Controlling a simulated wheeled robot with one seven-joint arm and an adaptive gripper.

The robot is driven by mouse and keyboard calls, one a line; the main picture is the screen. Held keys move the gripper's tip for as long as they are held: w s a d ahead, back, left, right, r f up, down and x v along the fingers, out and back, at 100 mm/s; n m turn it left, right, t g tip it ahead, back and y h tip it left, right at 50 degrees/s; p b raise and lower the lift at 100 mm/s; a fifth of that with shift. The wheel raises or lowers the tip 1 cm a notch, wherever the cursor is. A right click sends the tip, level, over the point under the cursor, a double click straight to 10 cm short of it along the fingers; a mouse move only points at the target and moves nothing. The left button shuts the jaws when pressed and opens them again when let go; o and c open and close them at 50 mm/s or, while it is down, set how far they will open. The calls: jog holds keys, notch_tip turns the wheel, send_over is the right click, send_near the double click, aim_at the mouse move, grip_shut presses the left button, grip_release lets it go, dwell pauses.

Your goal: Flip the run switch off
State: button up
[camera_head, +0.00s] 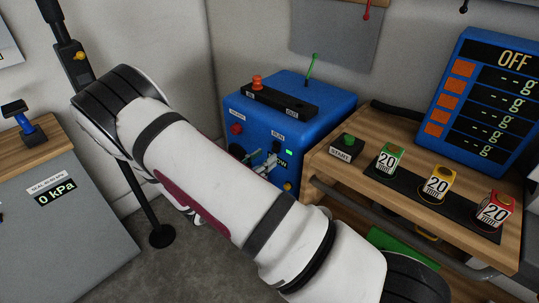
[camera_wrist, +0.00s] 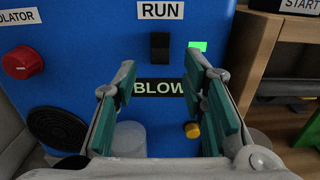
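The run switch (camera_wrist: 160,46) is a small black rocker under the RUN label (camera_wrist: 160,10) on the front of a blue machine (camera_wrist: 90,60). A lit green indicator (camera_wrist: 198,46) is just right of it. My gripper (camera_wrist: 161,68) is open and empty, its teal-padded fingers spread to either side below the switch, with the BLOW label between them. I cannot tell whether the fingertips touch the panel. In the head view the blue machine (camera_head: 340,105) stands at centre, and my arm hides part of its front and most of my gripper (camera_head: 262,158).
A red knob (camera_wrist: 22,62) and a round black grille (camera_wrist: 58,128) are left of the fingers. A yellow knob (camera_wrist: 192,130) is low at the right.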

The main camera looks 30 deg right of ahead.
aim_at(274, 151)
jog(key=shift+x, duration=1.8)
grip_shut()
jog(key=shift+f+h+b, duration=0.25)
jog(key=shift+h+b, duration=0.35)
jog(key=shift+b, duration=0.25)
grip_release()
